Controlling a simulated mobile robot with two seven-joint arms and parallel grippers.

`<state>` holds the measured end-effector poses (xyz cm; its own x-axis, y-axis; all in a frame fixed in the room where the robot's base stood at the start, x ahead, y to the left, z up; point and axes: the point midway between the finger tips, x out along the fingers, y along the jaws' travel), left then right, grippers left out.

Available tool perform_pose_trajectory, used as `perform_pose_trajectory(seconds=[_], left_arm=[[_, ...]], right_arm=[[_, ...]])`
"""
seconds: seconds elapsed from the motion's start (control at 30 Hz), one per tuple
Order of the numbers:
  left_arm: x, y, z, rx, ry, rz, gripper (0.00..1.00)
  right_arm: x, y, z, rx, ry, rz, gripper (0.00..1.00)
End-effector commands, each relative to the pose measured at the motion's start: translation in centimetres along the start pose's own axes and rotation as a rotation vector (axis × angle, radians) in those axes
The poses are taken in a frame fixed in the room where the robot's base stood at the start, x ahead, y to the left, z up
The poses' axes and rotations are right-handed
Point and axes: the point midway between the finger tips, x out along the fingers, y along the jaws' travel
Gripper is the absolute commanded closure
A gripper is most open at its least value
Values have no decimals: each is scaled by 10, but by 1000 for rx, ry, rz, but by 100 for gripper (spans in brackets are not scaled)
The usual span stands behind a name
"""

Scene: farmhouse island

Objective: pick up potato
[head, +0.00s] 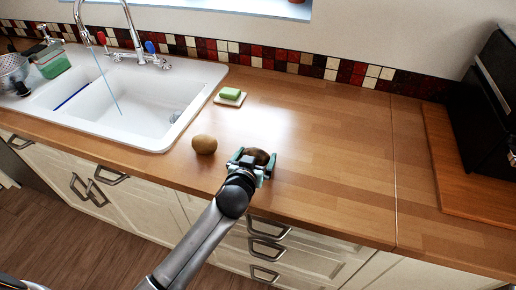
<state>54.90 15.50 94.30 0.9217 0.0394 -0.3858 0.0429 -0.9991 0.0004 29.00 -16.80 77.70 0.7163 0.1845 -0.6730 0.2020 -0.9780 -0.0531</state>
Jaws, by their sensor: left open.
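A round tan potato (204,144) lies on the wooden counter (320,140), near its front edge and just right of the sink. A darker brown, potato-like object (257,155) lies farther right, partly hidden by my left gripper. My left gripper (258,162) is open at the counter's front edge, with its fingers around or just over the darker object. I cannot tell whether the fingers touch it. The tan potato is a short way left of the gripper, apart from it. My right gripper is not in view.
A white sink (185,80) with a tap (138,42) is on the left. A green sponge or soap on a small dish (230,97) sits behind the potato. A wooden board (465,165) and black appliance (490,100) stand at right. The middle counter is clear.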

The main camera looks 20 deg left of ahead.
Motion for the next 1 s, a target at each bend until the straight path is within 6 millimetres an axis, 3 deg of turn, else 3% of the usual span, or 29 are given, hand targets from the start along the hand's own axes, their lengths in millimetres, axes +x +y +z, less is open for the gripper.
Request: perform_pose_trajectory(seconds=[0.17, 0.77, 1.0], left_arm=[[0, 0, 0, 1, 0, 0, 0], [0, 0, 1, 1, -2, 0, 66], [0, 0, 0, 0, -1, 0, 66]], right_arm=[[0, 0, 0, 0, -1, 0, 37], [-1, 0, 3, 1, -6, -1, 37], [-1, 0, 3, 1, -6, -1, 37]])
